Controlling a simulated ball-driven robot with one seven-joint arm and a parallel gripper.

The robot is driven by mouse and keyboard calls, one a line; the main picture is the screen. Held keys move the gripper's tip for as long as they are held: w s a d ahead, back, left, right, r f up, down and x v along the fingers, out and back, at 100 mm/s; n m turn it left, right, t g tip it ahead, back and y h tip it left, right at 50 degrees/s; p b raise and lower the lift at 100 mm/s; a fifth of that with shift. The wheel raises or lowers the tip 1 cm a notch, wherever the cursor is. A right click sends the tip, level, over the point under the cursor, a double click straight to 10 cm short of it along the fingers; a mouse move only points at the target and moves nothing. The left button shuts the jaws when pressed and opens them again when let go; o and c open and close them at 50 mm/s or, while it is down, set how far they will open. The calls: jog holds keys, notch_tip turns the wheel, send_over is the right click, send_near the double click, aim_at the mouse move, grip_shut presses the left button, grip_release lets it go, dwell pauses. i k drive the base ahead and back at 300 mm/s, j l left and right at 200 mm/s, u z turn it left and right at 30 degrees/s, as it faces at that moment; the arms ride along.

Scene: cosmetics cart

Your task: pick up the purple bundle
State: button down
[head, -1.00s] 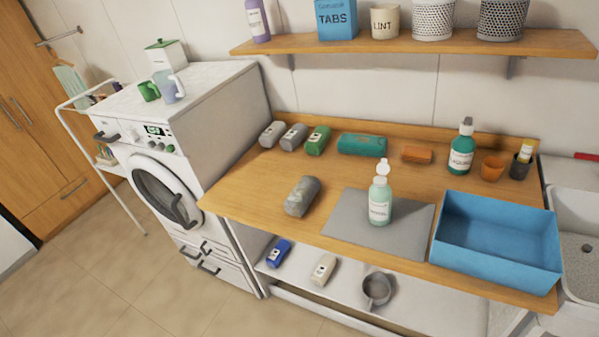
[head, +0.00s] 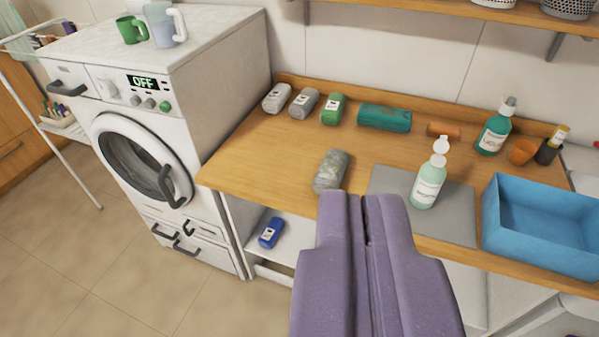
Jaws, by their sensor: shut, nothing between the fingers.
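My gripper (head: 362,205) is in the lower middle of the view. Its two purple fingers lie side by side, shut, with nothing between them. It is in front of the wooden counter (head: 250,150) and hides part of the front edge and the shelf below. I cannot make out a purple bundle for certain. The white cart (head: 70,152) at the far left holds small dark or purplish items (head: 55,33) on top and several small things lower down, too small to tell.
A washing machine (head: 140,150) stands left. A blue bundle (head: 271,232) lies on the lower shelf. Floor front left is clear.

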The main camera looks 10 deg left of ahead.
aim_at(329, 175)
jog(key=z, duration=1.65)
jog(key=u, duration=1.65)
jog(key=i+j+z, duration=0.35)
jog(key=i, duration=0.3)
jog(key=i+j+z, duration=0.35)
jog(key=i, duration=0.3)
jog(key=i+j+z, duration=0.35)
jog(key=i+j, duration=0.2)
jog(key=j, duration=0.2)
